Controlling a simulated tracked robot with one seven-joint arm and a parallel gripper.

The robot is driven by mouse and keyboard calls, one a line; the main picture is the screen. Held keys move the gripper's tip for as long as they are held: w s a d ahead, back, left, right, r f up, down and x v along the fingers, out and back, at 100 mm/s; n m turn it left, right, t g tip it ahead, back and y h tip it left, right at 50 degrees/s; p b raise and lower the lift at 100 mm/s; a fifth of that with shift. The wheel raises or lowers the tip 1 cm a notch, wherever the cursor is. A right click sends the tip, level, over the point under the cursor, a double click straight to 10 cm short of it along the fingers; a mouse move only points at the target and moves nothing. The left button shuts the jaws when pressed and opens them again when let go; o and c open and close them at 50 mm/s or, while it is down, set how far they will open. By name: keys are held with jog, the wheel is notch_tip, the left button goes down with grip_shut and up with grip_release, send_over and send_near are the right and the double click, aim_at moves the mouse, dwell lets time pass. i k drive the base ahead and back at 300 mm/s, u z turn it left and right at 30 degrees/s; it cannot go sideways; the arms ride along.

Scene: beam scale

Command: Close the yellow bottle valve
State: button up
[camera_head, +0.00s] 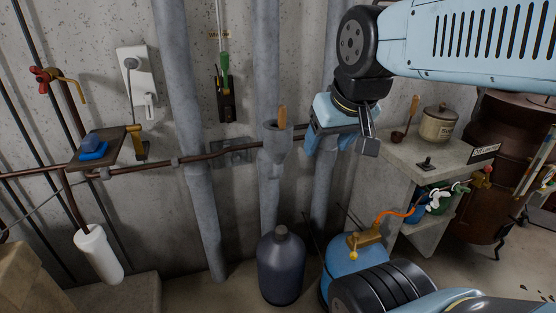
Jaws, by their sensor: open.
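A blue gas bottle (345,262) stands on the floor at the lower middle right. A yellow-brass valve (367,237) sits on its top, with a small yellow knob (353,255) at its near side. An orange hose (396,214) rises from the valve. I cannot tell how far the valve is turned. My gripper (341,148) is open and appears empty, above the bottle in the picture and apart from the valve. My lower arm covers the bottle's lower right part.
A dark blue jug (281,268) stands left of the bottle. A stone counter (433,158) with a pot (438,124) is to the right. Grey pipes (193,130) and a thin brown pipe (150,162) run along the wall. Several small bottles sit under the counter.

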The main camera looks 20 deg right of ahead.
aim_at(353, 255)
jog(key=z, duration=0.1)
jog(key=k, duration=0.9)
jog(key=z, duration=0.5)
jog(key=i, duration=1)
jog(key=u, duration=0.05)
